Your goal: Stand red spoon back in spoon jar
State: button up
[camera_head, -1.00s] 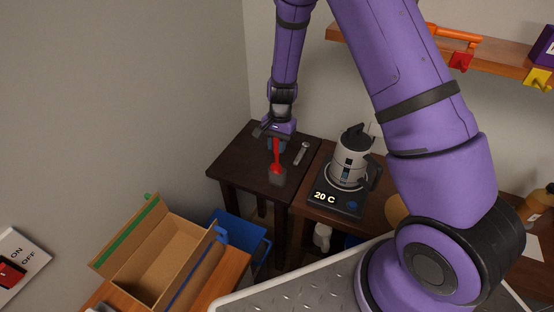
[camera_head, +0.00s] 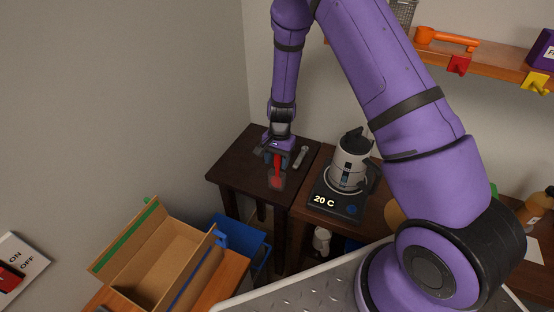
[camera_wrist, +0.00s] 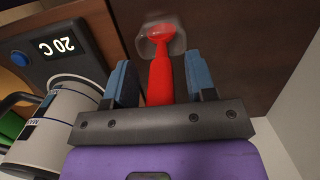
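The red spoon (camera_head: 277,168) stands in the clear spoon jar (camera_head: 283,183) on the dark side table. In the wrist view its red handle (camera_wrist: 160,82) points toward my gripper, and its red end (camera_wrist: 160,36) lies within the outline of the clear jar (camera_wrist: 177,44). My gripper (camera_head: 276,160) is just above the jar, around the upper handle. In the wrist view its two blue fingers (camera_wrist: 161,82) are apart, with a gap on each side of the handle. The upper end of the handle is hidden by the gripper.
A metal utensil (camera_head: 301,157) lies on the dark table (camera_head: 232,175) right of the jar. A kettle (camera_head: 349,163) stands on a black base reading 20 C (camera_head: 324,201). An open cardboard box (camera_head: 150,262) and a blue bin (camera_head: 243,236) are nearer, lower left.

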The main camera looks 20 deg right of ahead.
notch_tip(320, 180, up, 25)
jog(key=s+d+n+t, duration=0.1)
jog(key=s+d+n, duration=0.1)
jog(key=s, duration=0.1)
jog(key=s+d+r+n+t, duration=0.2)
jog(key=s+r+n, duration=0.1)
jog(key=s+r, duration=0.65)
jog(key=s+d+r+n+t, duration=0.1)
jog(key=s+r+n, duration=0.1)
jog(key=s+r, duration=0.3)
jog(key=s+d+r+n+t+h, duration=0.1)
jog(key=s+r, duration=0.3)
jog(key=s, duration=0.8)
jog(key=shift+s+d+r+n+t, duration=0.35)
jog(key=shift+n+t, duration=0.15)
jog(key=shift+t, duration=0.3)
